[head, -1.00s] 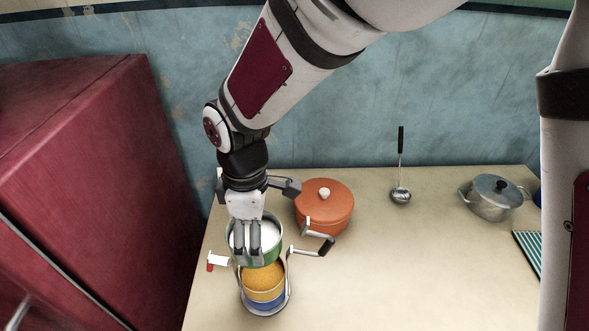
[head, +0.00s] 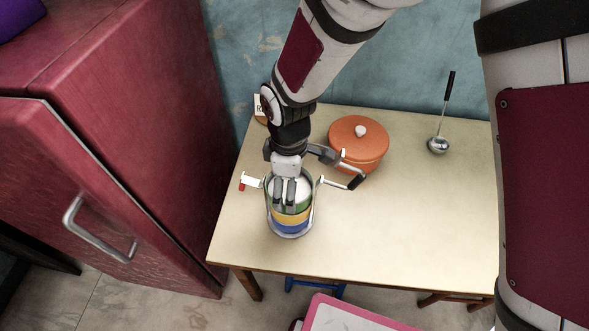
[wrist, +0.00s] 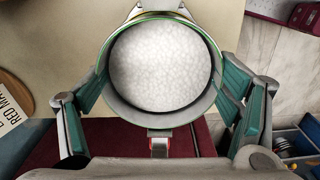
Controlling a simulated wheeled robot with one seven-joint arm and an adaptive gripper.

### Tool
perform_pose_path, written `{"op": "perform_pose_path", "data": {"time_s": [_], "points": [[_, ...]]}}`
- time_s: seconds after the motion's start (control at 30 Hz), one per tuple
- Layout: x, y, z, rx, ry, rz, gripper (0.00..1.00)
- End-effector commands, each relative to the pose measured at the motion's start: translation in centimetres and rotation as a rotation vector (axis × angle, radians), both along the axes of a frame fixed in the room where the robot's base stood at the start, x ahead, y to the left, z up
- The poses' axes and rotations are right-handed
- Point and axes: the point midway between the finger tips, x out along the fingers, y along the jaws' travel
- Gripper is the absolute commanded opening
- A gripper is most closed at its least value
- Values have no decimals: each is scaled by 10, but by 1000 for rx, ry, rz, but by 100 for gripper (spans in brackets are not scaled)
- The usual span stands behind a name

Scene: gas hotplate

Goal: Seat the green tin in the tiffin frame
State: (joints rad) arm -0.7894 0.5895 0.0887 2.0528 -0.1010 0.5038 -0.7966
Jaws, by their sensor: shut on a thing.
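The green tin (head: 301,207), filled with white grains, is between the uprights of the tiffin frame (head: 313,211). It sits directly above the yellow tin (head: 292,218), which is above the blue tin (head: 291,229); no gap shows between them. I cannot tell whether it rests fully level. My gripper (head: 285,206) is shut on the green tin's wall from above and hides part of its near side. In the wrist view the green tin's rim (wrist: 214,47) and white contents fill the middle, with a finger on each side. The frame's side arms stand out left and right, the right one ending in a black grip.
An orange lidded pot (head: 358,146) stands just behind and right of the frame. A ladle (head: 439,144) is farther right. A red cabinet (head: 150,130) stands left of the table. The table's front edge is close below the frame; the table's right side (head: 430,215) is clear.

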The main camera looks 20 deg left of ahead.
Motion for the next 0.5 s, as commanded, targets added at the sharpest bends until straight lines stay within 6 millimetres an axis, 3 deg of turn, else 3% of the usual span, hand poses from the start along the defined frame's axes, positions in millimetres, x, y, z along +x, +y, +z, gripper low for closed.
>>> {"op": "perform_pose_path", "data": {"time_s": [0.13,0.17,0.2,0.23,0.5], "points": [[0,0,-3,0,0,0,44],[0,0,-3,0,0,-1,87],[0,0,-3,0,0,-1,96],[0,0,-3,0,0,-1,100],[0,0,-3,0,0,-1,100]]}}
